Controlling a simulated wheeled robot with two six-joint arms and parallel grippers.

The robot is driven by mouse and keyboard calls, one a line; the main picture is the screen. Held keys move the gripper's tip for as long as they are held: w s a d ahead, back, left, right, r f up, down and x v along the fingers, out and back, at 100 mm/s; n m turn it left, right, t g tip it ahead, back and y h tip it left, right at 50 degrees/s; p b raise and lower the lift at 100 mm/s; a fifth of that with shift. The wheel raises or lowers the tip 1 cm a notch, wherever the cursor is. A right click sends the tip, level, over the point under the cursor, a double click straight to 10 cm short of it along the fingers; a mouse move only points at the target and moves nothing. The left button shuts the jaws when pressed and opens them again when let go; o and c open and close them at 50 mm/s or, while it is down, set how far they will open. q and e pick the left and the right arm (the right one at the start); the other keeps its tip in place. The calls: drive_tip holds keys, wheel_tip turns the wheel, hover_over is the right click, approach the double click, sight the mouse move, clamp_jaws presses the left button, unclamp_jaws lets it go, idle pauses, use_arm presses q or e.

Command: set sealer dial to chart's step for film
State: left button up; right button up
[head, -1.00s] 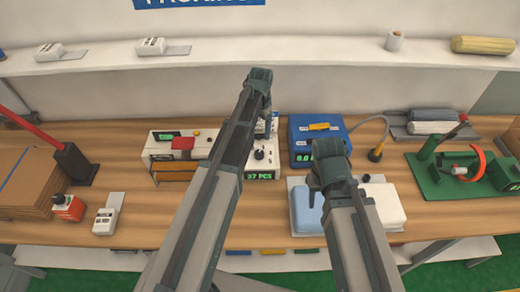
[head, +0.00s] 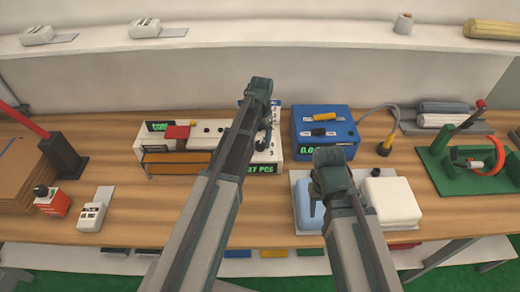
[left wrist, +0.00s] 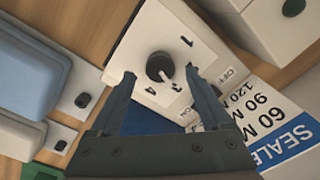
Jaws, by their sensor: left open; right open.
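The black dial (left wrist: 158,66) sits on a white panel (left wrist: 133,48) marked 1, 3, 4 and OFF in the left wrist view. Its white pointer is turned toward the 3. My left gripper (left wrist: 161,74) is open, with one finger on each side of the dial; contact cannot be told. A chart (left wrist: 275,120) with a blue SEALER heading and large figures shows partly beside the panel. In the head view, my left gripper (head: 267,118) is over the right end of the white sealer (head: 195,157), partly hiding it. My right gripper (head: 328,200) is open above the blue and white pads.
A blue box (head: 325,130) with a green display stands right of the sealer. A white pad (head: 392,200) and a light blue pad (head: 305,205) lie in front of it. A green stand (head: 440,180) is at the right. Cardboard (head: 30,175) lies at the left.

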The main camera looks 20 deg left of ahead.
sight(260, 144)
use_arm(q)
drive_tip(key=shift+f+b, duration=1)
drive_tip(key=shift+f, duration=0.6)
use_arm(e)
drive_tip(key=shift+f, duration=1.55)
use_arm(q)
drive_tip(key=shift+r, duration=0.1)
drive_tip(key=shift+c, duration=0.3)
clamp_jaws()
drive_tip(key=shift+n, duration=0.3)
drive_tip(key=n, duration=0.4)
drive_tip(key=shift+n, duration=2.5)
